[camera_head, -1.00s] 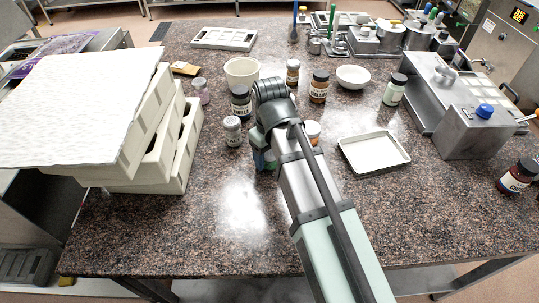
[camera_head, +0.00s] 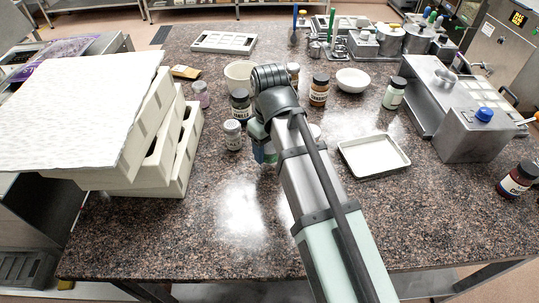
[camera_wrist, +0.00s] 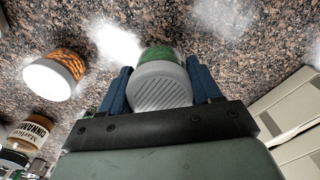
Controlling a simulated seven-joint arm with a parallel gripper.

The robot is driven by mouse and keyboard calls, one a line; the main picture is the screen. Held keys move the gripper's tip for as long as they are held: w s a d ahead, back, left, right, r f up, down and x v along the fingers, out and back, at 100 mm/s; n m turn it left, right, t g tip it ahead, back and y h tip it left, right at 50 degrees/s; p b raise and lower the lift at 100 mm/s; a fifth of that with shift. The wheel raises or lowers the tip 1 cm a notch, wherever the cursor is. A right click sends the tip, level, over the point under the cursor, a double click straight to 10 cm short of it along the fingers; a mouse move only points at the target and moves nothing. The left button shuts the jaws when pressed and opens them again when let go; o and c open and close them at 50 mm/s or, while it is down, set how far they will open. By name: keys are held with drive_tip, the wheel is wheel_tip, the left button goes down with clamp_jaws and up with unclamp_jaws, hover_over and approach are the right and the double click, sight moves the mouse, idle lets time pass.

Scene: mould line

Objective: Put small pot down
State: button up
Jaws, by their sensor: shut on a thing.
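A small pot (camera_wrist: 160,84) with a ribbed grey-white lid and green contents sits between the two blue fingers of my gripper (camera_wrist: 159,67) in the wrist view. My gripper is shut on it. Speckled counter shows just beyond the pot; I cannot tell whether its base touches the counter. In the head view my arm hides most of the gripper, and only a small blue and green part (camera_head: 267,153) shows left of the wrist.
A grey-lidded jar (camera_head: 233,134) stands close left of my gripper. A white-lidded jar with orange contents (camera_wrist: 56,76) stands nearby. Stacked moulds (camera_head: 185,150) are at left and a white tray (camera_head: 374,156) at right. The front counter is clear.

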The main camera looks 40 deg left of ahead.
wheel_tip(320, 180, up, 6)
drive_tip(key=shift+f, duration=0.1)
drive_tip(key=w+d+m, duration=0.3)
drive_tip(key=w+d, duration=0.6)
drive_tip(key=w, duration=0.3)
drive_tip(key=n, duration=0.4)
hover_over(372, 157)
drive_tip(key=shift+w+f, duration=0.1)
drive_tip(key=shift+f, duration=4.55)
drive_tip(key=o, duration=1.1)
drive_tip(key=shift+f, duration=0.1)
